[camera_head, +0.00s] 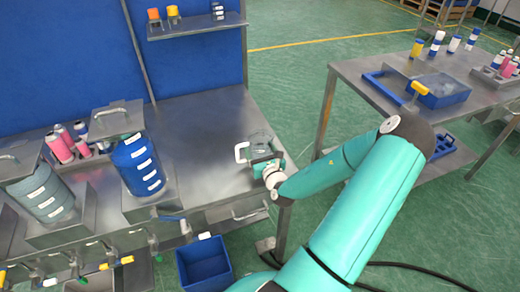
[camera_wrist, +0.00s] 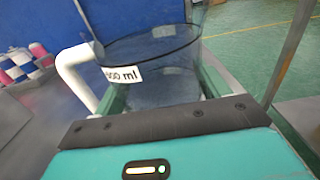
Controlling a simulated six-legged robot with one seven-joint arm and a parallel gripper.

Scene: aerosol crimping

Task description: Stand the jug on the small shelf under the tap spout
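The clear jug (camera_head: 258,141) has a white handle (camera_head: 241,152) and stands out at the right end of the steel bench. In the wrist view the jug (camera_wrist: 155,70) is upright with its "500 ml" label facing me and its handle to the left. My gripper (camera_head: 268,164) is at the jug, one green finger on each side of its wall with no clear gap. Whether the jug's base touches the bench is hidden. A blue drum (camera_head: 138,168) and a grey-green drum (camera_head: 41,194) sit on the bench's left. Small taps (camera_head: 185,228) show along its front; I cannot make out the small shelf clearly.
A blue bin (camera_head: 204,265) stands below the bench front. Pink bottles (camera_head: 60,148) are between the drums. A wall shelf (camera_head: 195,26) is at the back. A second table (camera_head: 400,75) at right holds a blue tray (camera_head: 440,90). The bench middle is clear.

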